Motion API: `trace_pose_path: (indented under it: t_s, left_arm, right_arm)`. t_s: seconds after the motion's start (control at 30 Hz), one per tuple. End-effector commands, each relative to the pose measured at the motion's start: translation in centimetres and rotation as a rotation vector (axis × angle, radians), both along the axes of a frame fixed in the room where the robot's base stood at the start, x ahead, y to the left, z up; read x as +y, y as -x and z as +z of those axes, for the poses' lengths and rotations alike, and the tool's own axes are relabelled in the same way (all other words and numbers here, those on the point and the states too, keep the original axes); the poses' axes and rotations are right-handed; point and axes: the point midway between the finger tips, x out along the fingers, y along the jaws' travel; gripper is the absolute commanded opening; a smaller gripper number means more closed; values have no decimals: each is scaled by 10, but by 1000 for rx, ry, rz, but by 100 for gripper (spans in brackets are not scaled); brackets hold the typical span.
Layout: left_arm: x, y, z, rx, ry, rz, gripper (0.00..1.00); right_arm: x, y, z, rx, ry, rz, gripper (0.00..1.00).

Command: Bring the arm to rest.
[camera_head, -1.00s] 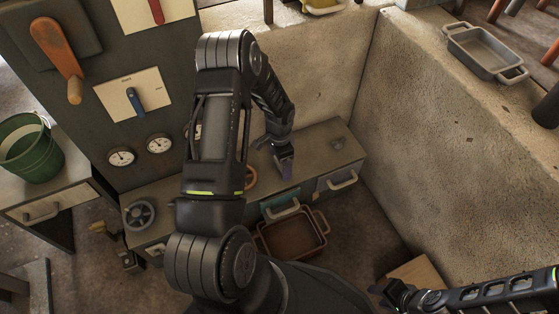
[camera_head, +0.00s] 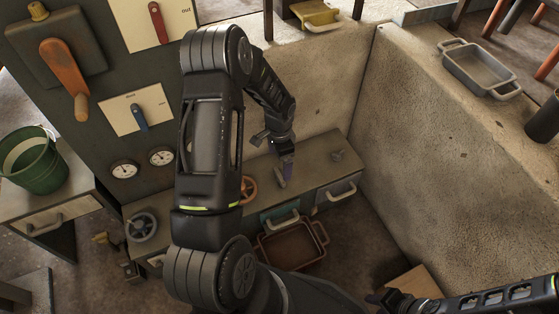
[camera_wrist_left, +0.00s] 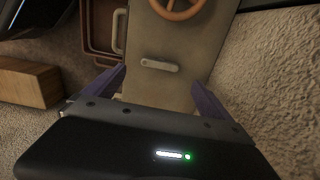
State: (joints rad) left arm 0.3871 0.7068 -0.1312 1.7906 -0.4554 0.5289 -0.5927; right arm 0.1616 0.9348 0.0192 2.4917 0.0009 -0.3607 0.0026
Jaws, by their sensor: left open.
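My left arm reaches from the bottom of the head view over the low bench (camera_head: 322,166), and its gripper (camera_head: 286,166) hangs above the bench top. In the left wrist view the left gripper (camera_wrist_left: 160,88) is open, with its two purple fingers apart and nothing between them. A small grey lever (camera_wrist_left: 158,65) lies on the bench top beyond the fingertips. My right gripper (camera_head: 385,298) is at the lower right of the head view, dark and small; its jaws cannot be made out.
An orange handwheel (camera_wrist_left: 178,6) is on the bench. A brown tray (camera_head: 292,248) stands on the floor before it. A concrete wall (camera_head: 450,160) bounds the right side. A panel with an orange lever (camera_head: 62,70) and gauges stands left, beside a green bucket (camera_head: 34,165).

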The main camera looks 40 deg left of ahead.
Motion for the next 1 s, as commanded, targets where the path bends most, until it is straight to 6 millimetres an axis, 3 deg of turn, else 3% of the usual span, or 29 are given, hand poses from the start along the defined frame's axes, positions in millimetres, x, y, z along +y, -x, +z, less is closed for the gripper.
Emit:
trace_pose_path:
  t_s: [0.37,0.47,0.57,0.67,0.77,0.9,1.0]
  left_arm:
    - [0,0,0,-1,0,10,95]
    - [0,-10,0,-42,1,62,95]
    - [-15,-18,-7,-111,37,173,95]
    - [-59,-14,-23,-168,121,325,95]
    - [-118,3,-39,-185,217,472,95]
    - [-199,50,-53,-154,315,644,95]
    - [-240,88,-57,-109,348,713,95]
  right_arm:
    - [0,0,0,-1,0,-1,36]
    - [0,0,0,-1,0,-1,36]
    - [0,0,0,-1,0,-1,36]
    - [0,0,0,-1,0,-1,36]
    - [0,0,0,-1,0,-1,36]
    - [0,0,0,-1,0,-1,36]
    - [0,0,0,-1,0,-1,36]
